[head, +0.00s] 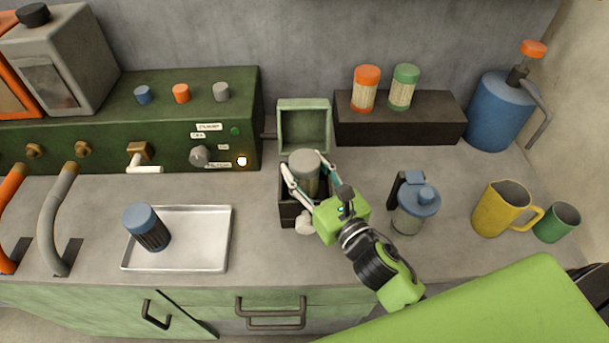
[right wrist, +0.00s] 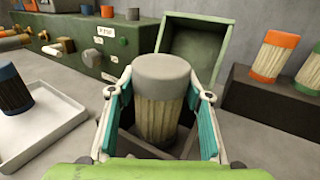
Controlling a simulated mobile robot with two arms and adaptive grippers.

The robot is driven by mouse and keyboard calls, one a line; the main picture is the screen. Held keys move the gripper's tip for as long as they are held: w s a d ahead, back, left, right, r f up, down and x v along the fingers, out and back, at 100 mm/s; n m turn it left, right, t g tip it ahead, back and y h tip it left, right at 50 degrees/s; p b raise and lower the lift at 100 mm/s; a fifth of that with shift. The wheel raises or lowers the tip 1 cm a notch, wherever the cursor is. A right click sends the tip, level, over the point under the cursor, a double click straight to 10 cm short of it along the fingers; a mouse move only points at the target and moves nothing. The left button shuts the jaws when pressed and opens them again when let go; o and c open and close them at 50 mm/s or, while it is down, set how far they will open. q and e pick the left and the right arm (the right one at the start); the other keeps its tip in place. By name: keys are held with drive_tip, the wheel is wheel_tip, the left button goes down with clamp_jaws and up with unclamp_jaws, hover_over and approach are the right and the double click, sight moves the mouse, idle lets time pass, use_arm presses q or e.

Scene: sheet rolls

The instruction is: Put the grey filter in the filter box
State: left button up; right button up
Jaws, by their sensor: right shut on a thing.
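The grey filter (head: 305,172) has a grey cap and a pale pleated body. My right gripper (head: 311,181) is shut on it, with one finger on each side, and it stands upright at the mouth of the filter box (head: 287,211). The box is dark inside, and its green lid (head: 303,127) stands open at the back. The right wrist view shows the filter (right wrist: 160,105) between the fingers, its lower end inside the box opening; whether it touches the bottom is hidden. My left gripper is not in view.
A metal tray (head: 203,240) with a blue-capped filter (head: 147,228) lies to the left. A dark shelf (head: 385,128) holds an orange-capped filter (head: 365,88) and a green-capped one (head: 403,87). A blue-lidded jar (head: 414,207) and a yellow jug (head: 500,208) stand to the right.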

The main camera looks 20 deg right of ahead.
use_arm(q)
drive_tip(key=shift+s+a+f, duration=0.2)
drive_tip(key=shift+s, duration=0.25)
use_arm(e)
drive_tip(key=shift+f, duration=0.85)
drive_tip(key=shift+f, duration=0.2)
drive_tip(key=o, duration=1.3)
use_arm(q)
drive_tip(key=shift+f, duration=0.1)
use_arm(e)
drive_tip(key=shift+r, duration=0.25)
use_arm(q)
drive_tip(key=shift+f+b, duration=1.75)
drive_tip(key=shift+b, duration=0.15)
use_arm(e)
drive_tip(key=shift+v, duration=6.05)
